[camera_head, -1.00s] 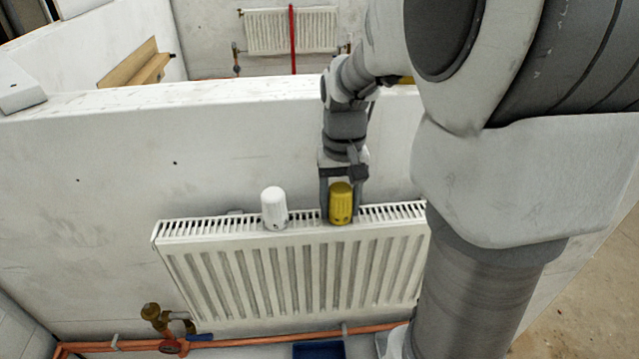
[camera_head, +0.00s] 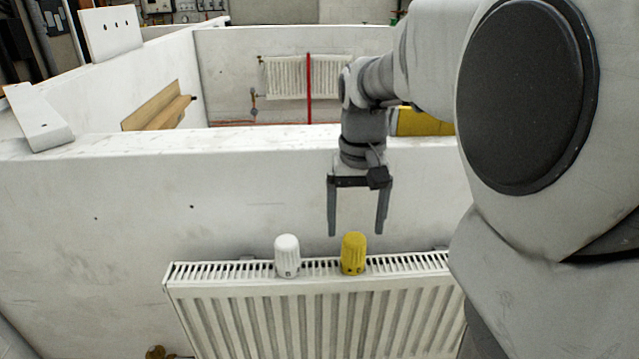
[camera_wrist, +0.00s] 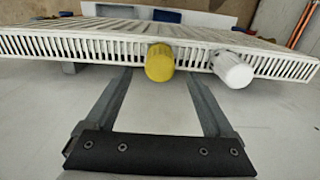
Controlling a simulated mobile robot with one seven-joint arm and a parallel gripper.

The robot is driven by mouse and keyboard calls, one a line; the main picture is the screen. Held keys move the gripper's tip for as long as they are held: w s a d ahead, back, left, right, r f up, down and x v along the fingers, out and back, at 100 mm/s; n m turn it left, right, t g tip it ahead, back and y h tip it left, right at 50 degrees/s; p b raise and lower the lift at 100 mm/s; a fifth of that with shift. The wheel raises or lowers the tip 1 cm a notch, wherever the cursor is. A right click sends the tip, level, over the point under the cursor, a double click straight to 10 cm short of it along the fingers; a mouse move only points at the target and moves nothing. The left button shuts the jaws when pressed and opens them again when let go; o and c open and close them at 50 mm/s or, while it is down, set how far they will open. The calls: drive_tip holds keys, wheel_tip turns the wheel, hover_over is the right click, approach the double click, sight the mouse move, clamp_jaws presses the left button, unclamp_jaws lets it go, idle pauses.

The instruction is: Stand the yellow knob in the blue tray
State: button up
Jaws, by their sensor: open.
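The yellow knob (camera_head: 353,254) stands upright on the top grille of the white radiator (camera_head: 320,310). My gripper (camera_head: 356,232) is open and empty just above it, with its fingers pointing down and spread wider than the knob. In the wrist view, the yellow knob (camera_wrist: 160,64) shows between and beyond the two fingertips (camera_wrist: 158,76). A blue patch beyond the radiator in the wrist view looks like the blue tray (camera_wrist: 166,16), mostly hidden by the radiator. The tray is not in the head view now.
A white knob (camera_head: 287,256) stands on the same grille, just left of the yellow one. A white partition wall (camera_head: 200,190) rises behind the radiator. Orange pipes (camera_wrist: 301,24) show in the wrist view's top right corner.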

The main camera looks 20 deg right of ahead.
sight(353, 241)
wheel_tip(353, 241, up, 4)
drive_tip(key=shift+f, duration=0.1)
drive_tip(key=shift+s+a+r, duration=0.3)
drive_tip(key=shift+r, duration=0.1)
drive_tip(key=s+a+f+n+t, duration=0.3)
drive_tip(key=s+a+t, duration=0.2)
drive_tip(key=s+a, duration=0.3)
drive_tip(key=shift+s+t, duration=0.3)
drive_tip(key=shift+s, duration=1.85)
drive_tip(key=shift+r, duration=0.1)
